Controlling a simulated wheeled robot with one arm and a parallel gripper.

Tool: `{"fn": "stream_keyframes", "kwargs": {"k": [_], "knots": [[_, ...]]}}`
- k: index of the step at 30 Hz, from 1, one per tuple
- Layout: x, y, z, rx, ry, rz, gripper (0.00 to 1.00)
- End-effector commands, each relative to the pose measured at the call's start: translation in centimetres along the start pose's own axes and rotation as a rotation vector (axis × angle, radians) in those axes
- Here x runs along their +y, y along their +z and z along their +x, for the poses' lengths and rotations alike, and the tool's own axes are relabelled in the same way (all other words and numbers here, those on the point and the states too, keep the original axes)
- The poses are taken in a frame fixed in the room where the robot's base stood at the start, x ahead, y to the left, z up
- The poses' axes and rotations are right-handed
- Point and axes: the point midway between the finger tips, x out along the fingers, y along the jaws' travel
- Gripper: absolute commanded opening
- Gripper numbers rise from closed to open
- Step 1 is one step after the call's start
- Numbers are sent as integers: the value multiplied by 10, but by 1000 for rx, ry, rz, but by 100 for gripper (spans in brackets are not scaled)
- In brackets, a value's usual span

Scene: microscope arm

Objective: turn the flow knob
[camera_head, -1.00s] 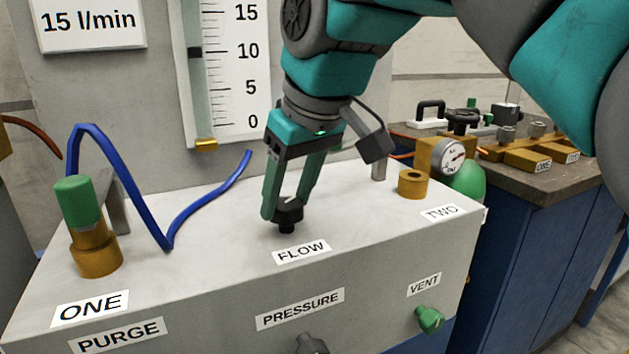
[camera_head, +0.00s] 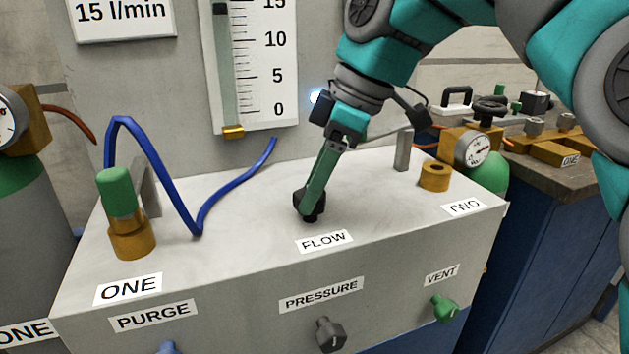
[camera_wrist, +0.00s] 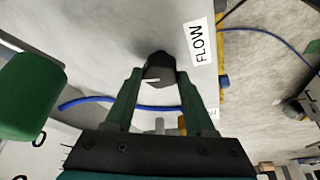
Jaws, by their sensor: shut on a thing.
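The black flow knob (camera_head: 309,213) stands on top of the grey box behind the FLOW label (camera_head: 324,241). My gripper (camera_head: 312,196) reaches down from above and is shut on the knob. In the wrist view the knob (camera_wrist: 159,69) sits between the two green fingertips (camera_wrist: 158,80), and a light mark shows on it. The flow gauge (camera_head: 256,70) stands behind the box, and its black float (camera_head: 220,8) is near the 15 mark at the top of the picture. A sign (camera_head: 122,12) beside it reads 15 l/min.
A green-capped brass fitting (camera_head: 130,240) and a blue hose (camera_head: 165,175) are at left on the box. A brass ring (camera_head: 435,177) is at right. The pressure knob (camera_head: 330,334) and vent knob (camera_head: 445,309) stick out from the front.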

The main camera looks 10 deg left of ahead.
Motion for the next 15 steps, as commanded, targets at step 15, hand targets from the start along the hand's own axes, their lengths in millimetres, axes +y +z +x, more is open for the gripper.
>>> {"fn": "stream_keyframes", "kwargs": {"k": [15], "knots": [[0, 0, 0, 0, -27, -67, 0]]}}
